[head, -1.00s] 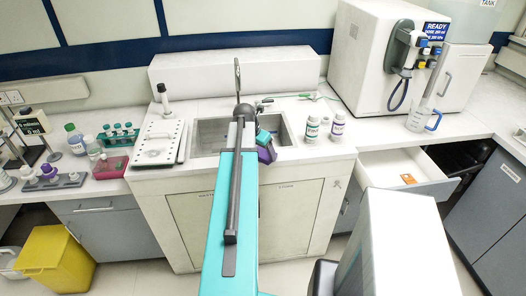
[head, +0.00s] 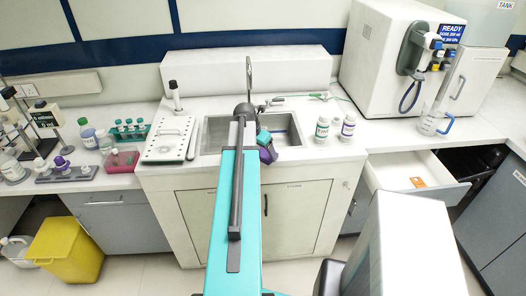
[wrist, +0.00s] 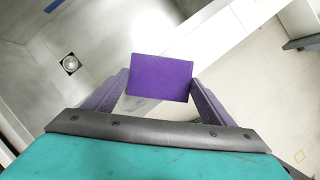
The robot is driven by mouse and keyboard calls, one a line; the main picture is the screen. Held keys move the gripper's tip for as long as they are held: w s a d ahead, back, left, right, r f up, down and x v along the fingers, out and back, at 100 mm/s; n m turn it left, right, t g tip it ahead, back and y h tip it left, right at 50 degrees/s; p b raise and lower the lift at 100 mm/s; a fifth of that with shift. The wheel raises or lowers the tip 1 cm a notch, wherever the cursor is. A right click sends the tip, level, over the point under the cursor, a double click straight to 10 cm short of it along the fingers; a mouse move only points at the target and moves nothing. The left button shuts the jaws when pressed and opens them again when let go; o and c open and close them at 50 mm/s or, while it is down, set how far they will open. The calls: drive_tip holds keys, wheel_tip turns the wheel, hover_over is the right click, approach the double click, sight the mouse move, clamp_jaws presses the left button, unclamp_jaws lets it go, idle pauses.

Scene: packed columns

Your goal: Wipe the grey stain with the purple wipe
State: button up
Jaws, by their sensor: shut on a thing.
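The purple wipe (wrist: 160,77) is a small flat-faced block held between the two fingers of my gripper (wrist: 158,92) in the wrist view. In the head view my gripper (head: 266,146) is over the front right part of the sink, and a bit of purple shows at its end. My arm hides part of the sink. I cannot make out the grey stain clearly in either view.
The sink basin (head: 215,134) has a drain (wrist: 70,64) and a tall tap (head: 249,75) behind. A white perforated board (head: 168,139) lies to its left. Two white bottles (head: 322,128) stand to its right. An open drawer (head: 415,182) juts out at right.

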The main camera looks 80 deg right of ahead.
drive_tip(key=shift+w+a+r+p, duration=0.1)
drive_tip(key=shift+w+a+p, duration=0.2)
drive_tip(key=shift+w, duration=0.55)
drive_tip(key=shift+w+a+p, duration=0.1)
drive_tip(key=shift+w+a, duration=0.25)
drive_tip(key=shift+w, duration=0.6)
drive_tip(key=shift+w, duration=0.1)
drive_tip(key=shift+w+a+f, duration=0.1)
drive_tip(key=shift+w+a, duration=0.15)
drive_tip(key=shift+w, duration=0.35)
drive_tip(key=shift+w+a+f, duration=0.1)
drive_tip(key=shift+w+a, duration=0.2)
drive_tip(key=shift+w, duration=0.3)
drive_tip(key=shift+w+a, duration=0.25)
drive_tip(key=shift+w, duration=0.35)
drive_tip(key=shift+p, duration=0.3)
drive_tip(key=shift+r+p, duration=1.1)
drive_tip(key=shift+r, duration=1.95)
drive_tip(key=shift+r, duration=0.1)
